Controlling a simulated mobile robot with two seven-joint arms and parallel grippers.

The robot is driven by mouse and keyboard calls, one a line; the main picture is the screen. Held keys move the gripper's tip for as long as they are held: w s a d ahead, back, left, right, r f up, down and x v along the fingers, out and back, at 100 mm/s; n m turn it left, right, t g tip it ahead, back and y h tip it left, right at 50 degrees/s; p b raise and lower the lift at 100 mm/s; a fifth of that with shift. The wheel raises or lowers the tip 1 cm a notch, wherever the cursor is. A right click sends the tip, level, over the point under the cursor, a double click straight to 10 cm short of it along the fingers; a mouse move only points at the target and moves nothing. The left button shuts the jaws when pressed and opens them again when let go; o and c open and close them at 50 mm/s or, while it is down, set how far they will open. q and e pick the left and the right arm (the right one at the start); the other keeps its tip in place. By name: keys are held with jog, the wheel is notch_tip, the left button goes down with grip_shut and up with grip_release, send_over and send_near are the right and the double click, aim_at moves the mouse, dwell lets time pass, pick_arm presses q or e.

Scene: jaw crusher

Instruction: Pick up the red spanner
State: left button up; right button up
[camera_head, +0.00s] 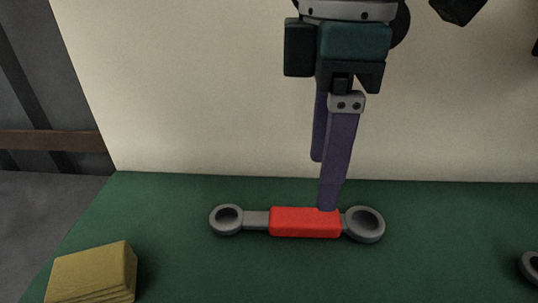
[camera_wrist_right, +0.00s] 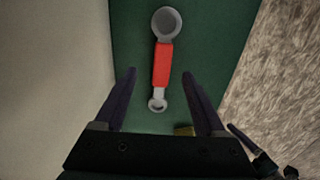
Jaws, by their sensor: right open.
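The red spanner (camera_head: 305,222) lies flat on a green surface in the head view, with a red middle grip and a grey ring at each end. My right gripper (camera_head: 326,185) comes down from above, its purple fingers over the back edge of the spanner near the right part of the red grip. In the right wrist view the spanner (camera_wrist_right: 162,65) lies lengthwise ahead, and the open right gripper (camera_wrist_right: 160,75) has a finger on either side of its line, with nothing held. I cannot tell the exact height of the fingertips above the spanner.
A yellow block (camera_head: 92,275) sits on the green surface (camera_head: 190,270) at the front left. A grey ring-shaped part (camera_head: 530,266) shows at the right edge. A cream wall (camera_head: 200,90) rises behind the surface. The green surface around the spanner is clear.

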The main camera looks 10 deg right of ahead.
aim_at(312, 215)
jog(key=f, duration=0.6)
jog(key=shift+s+a+f, duration=0.2)
jog(key=shift+a, duration=0.05)
grip_shut()
dwell(0.3)
